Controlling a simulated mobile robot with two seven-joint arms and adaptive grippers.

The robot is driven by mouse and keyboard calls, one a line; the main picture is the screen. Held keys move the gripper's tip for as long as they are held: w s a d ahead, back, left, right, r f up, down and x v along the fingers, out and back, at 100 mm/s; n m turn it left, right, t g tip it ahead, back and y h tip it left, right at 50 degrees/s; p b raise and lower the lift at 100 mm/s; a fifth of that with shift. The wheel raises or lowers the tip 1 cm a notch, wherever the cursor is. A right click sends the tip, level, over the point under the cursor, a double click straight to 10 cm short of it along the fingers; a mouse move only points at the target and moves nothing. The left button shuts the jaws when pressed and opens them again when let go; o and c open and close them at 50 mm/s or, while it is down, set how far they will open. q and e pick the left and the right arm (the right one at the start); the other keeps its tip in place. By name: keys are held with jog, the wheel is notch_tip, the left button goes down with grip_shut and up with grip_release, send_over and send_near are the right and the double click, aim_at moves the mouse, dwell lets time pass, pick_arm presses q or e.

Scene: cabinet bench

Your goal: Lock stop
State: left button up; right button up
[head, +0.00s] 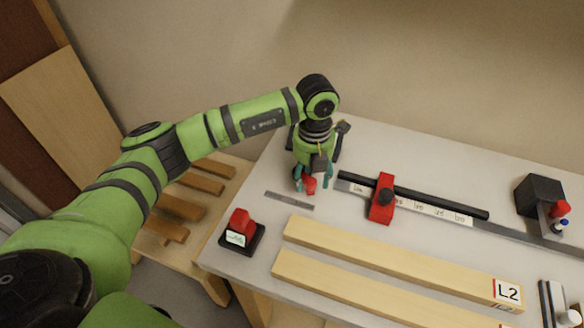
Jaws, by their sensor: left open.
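A red stop block (380,209) with a black knob (385,196) sits on a black rail (440,202) with a numbered white scale below it. My left gripper (313,180) points down near the rail's left end, left of the stop and apart from it. Its teal fingertips are spread. A small red piece (311,186) shows between the fingertips; I cannot tell whether they touch it. The upper part of that piece is hidden by the gripper. My right gripper is not in view.
Two wooden boards (390,251) lie in front of the rail, one labelled L2. A red block on a black base (240,235) stands at the front left. A thin metal strip (289,201) lies nearby. A black box (537,194) stands at the right. The bench's back strip is clear.

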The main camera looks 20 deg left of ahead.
pick_arm(q)
notch_tip(320, 180, up, 8)
jog(key=p, duration=0.4)
jog(key=shift+f, duration=0.15)
jog(key=shift+s+f, duration=0.1)
dwell(0.3)
